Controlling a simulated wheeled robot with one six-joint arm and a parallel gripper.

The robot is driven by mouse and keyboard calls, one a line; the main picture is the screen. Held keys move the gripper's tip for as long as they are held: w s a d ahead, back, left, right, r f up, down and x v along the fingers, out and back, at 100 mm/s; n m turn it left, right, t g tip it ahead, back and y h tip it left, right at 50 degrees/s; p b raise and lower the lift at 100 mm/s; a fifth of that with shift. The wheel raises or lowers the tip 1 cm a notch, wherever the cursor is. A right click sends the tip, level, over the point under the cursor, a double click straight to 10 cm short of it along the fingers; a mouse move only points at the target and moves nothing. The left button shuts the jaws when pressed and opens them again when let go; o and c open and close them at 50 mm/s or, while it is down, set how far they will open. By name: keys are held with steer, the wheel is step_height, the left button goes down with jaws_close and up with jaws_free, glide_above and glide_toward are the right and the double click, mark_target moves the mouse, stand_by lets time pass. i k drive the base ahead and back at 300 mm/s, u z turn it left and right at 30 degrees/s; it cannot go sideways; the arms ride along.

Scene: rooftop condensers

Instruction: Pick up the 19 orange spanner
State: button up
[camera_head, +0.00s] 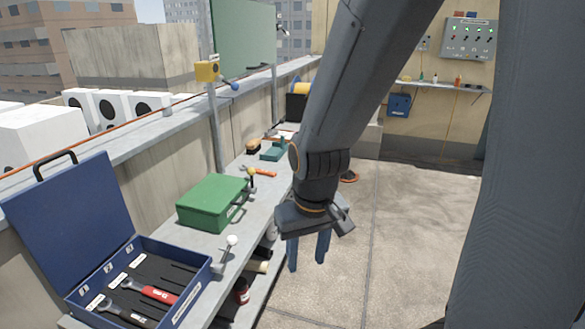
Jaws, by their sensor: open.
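A spanner with an orange handle (264,172) lies on the grey bench (200,247), just beyond the green box. Any number on it is too small to read. My gripper (308,262) points down with its two blue fingers apart and nothing between them. In the picture it is to the right of the bench's front edge, nearer than the orange spanner and apart from it. An open blue case (200,270) at the near left holds a red-handled tool (150,290) and a dark-handled tool (128,313) in dark slots with white labels.
A closed green box (212,200) stands mid-bench. Small posts with a white ball (231,241) and a yellow ball (252,173) rise near the bench edge. A teal tool (273,153) lies farther back. A lower shelf holds a red bottle (242,291).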

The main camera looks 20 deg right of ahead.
mark_target(262, 172)
steer(key=z, duration=0.1)
steer(key=k, duration=0.6)
steer(key=z, duration=0.75)
steer(key=i, duration=1.05)
steer(key=z, duration=0.55)
steer(key=i, duration=1.05)
steer(key=u, duration=1.2)
steer(key=i, duration=0.85)
steer(key=u, duration=0.8)
